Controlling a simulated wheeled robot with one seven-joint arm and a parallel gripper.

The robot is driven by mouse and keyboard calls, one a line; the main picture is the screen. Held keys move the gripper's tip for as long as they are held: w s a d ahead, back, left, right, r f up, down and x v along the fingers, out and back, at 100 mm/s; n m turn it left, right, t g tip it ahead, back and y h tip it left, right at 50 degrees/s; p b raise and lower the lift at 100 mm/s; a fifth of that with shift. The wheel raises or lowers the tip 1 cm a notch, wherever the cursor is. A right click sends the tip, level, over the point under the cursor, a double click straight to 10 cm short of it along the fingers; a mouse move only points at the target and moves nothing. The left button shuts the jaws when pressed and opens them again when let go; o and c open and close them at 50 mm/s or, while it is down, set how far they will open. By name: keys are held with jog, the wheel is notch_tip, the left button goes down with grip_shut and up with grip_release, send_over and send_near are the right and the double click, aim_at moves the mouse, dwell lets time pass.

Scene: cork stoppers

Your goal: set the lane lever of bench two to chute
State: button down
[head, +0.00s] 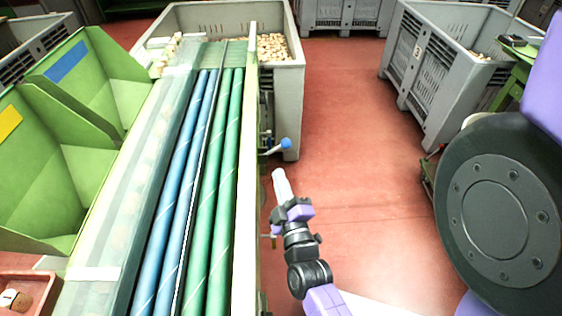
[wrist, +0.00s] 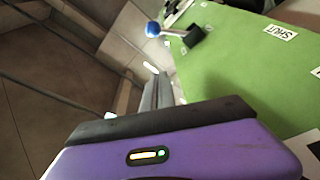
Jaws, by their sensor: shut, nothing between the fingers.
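The lane lever (head: 277,149) sticks out from the right side of the bench (head: 250,200), with a blue ball knob (head: 286,143) at its end. In the wrist view the blue knob (wrist: 152,29) and its metal rod come out of a black pivot on a green panel (wrist: 230,75). A white label reading SHUT (wrist: 280,32) is on that panel, right of the lever. My gripper (head: 281,176) is shut and empty, beside the bench, a little nearer than the knob and apart from it. Its fingers (wrist: 156,88) also show in the wrist view.
A grey crate (head: 290,95) with corks stands at the bench's far end. Another grey crate (head: 430,85) stands to the right. Open red floor (head: 350,150) lies between. Green bins (head: 45,175) line the left side.

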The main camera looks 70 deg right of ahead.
jog(key=w+d, duration=0.3)
jog(key=d, duration=0.7)
jog(key=shift+w+d+f+p, duration=0.15)
jog(key=shift+d+f+p, duration=0.2)
jog(key=shift+s+d+f+m, duration=0.1)
jog(key=shift+s+f+m, duration=0.15)
jog(key=shift+m, duration=0.15)
notch_tip(320, 180, down, 9)
jog(key=s+m+g+h+b, duration=0.1)
jog(key=m+g+h+b, duration=0.2)
jog(key=m, duration=1.3)
jog(key=shift+s+d+m+g+b, duration=0.2)
jog(key=shift+d+m+g+b, duration=0.3)
jog(key=shift+b, duration=1.15)
jog(key=shift+a+f+g, duration=0.1)
jog(key=shift+a+g, duration=0.15)
jog(key=shift+g, duration=0.05)
